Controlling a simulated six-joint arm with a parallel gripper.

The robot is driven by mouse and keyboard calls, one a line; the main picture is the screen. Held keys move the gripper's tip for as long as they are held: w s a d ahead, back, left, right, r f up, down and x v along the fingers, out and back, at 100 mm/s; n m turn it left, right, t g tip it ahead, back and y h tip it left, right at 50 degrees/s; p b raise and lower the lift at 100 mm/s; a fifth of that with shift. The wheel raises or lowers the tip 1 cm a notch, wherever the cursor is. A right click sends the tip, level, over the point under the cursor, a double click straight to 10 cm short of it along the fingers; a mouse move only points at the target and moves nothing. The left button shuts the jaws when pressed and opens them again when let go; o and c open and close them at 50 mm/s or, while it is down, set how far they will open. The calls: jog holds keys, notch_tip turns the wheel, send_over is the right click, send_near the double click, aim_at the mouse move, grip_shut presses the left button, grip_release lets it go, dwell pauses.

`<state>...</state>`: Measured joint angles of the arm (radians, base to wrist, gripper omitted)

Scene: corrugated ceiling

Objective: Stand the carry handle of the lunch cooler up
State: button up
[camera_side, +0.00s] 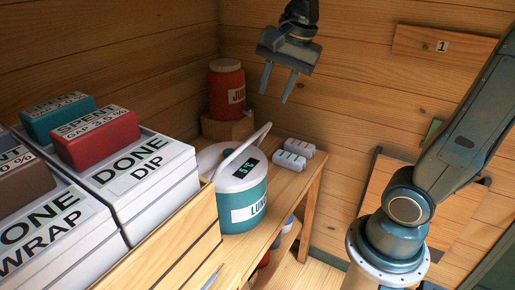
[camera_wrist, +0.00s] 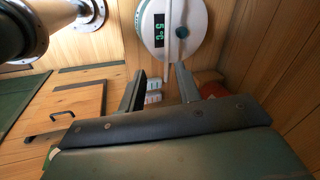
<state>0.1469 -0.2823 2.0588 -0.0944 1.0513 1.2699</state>
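The lunch cooler (camera_side: 248,210) is a teal tub with a white lid and a green display, standing on the wooden bench in the side view. In the wrist view its white lid (camera_wrist: 190,22) shows at the top. Its white carry handle (camera_side: 246,146) slants across the lid, with its far end reaching past the lid's edge; its exact angle is hard to tell. The handle shows as a pale bar in the wrist view (camera_wrist: 167,35). My gripper (camera_side: 275,97) is open and empty, above and behind the cooler, apart from the handle. Its two fingers also show in the wrist view (camera_wrist: 160,70).
A red jug (camera_side: 226,92) stands on a wood block by the back wall. Small white-and-grey packs (camera_side: 290,158) sit behind the cooler. White boxes (camera_side: 140,178) with teal and red blocks fill the left, beside a wooden board (camera_side: 175,245). The air above the cooler is clear.

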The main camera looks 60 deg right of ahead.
aim_at(251, 138)
jog(key=shift+w+d+r+m, duration=0.1)
jog(key=shift+w+d+m, duration=0.15)
jog(key=shift+w+m, duration=0.35)
jog(key=shift+w+d+m, duration=0.2)
jog(key=shift+w+m, duration=0.3)
jog(key=shift+m, duration=0.2)
jog(key=x, duration=1.4)
jog(key=shift+s, duration=0.2)
jog(key=shift+c, duration=0.3)
grip_shut()
